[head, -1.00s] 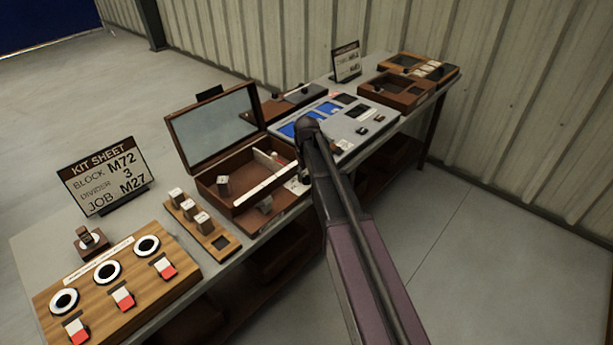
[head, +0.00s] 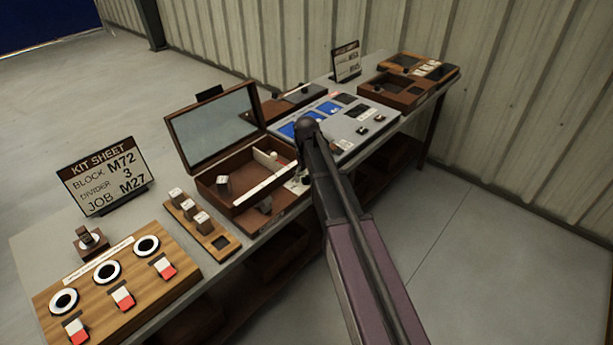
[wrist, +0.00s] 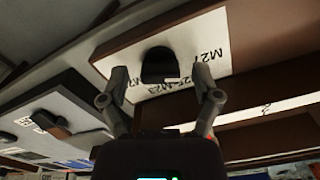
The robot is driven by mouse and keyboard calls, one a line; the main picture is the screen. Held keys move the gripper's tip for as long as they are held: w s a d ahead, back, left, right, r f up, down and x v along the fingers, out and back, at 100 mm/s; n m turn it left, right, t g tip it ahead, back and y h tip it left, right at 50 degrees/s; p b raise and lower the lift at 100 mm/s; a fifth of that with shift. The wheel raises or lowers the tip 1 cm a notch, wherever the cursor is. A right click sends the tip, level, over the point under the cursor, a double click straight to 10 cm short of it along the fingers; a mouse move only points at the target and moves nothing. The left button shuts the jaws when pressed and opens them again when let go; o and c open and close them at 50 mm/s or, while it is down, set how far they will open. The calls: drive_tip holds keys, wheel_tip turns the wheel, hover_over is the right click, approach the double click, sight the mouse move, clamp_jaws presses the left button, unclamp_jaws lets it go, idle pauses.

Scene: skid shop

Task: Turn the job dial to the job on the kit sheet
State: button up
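The kit sheet (head: 104,178) stands upright on the bench at left in the head view and reads block M72, divider 3, job M27. The job dial is a dark knob (wrist: 158,64) on a white label plate (wrist: 226,25) in the wrist view. M27 is printed to the knob's right; other labels below it are partly covered. Which label the knob points at is not clear. My gripper (wrist: 161,72) is open, with one finger on each side of the knob and visible gaps. In the head view my arm hides most of the gripper and dial.
An open wooden box (head: 236,207) with a raised mirrored lid stands behind a block rack (head: 222,243). A switch board (head: 88,300) is at front left. A grey panel (head: 346,148) and brown trays (head: 379,95) lie farther along the bench. Floor at right is clear.

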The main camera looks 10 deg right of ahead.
sight(306, 176)
drive_tip(key=shift+m, duration=0.5)
drive_tip(key=m, duration=0.5)
drive_tip(key=shift+m, duration=0.4)
drive_tip(key=m, duration=0.6)
drive_tip(key=shift+m, duration=0.4)
drive_tip(key=m, duration=0.6)
drive_tip(key=shift+m, duration=0.4)
drive_tip(key=m, duration=0.6)
drive_tip(key=shift+m, duration=0.4)
wheel_tip(306, 176, up, 14)
drive_tip(key=p, duration=1.4)
drive_tip(key=s+d+f+m+t+y+b, duration=0.1)
drive_tip(key=d+f+t+y+b, duration=0.2)
drive_tip(key=d+b, duration=0.3)
drive_tip(key=s+d+f+t+y+b, duration=0.1)
drive_tip(key=d+f+t+y+b, duration=0.1)
drive_tip(key=d+b, duration=0.5)
drive_tip(key=s+d+f+m+t+y+b, duration=0.1)
drive_tip(key=d+f+t+y+b, duration=0.2)
drive_tip(key=d, duration=1.3)
drive_tip(key=shift+s+d+f+m+t+y+b, duration=0.15)
drive_tip(key=shift+d+f+m+t+y+b, duration=0.25)
drive_tip(key=shift+y+b, duration=0.95)
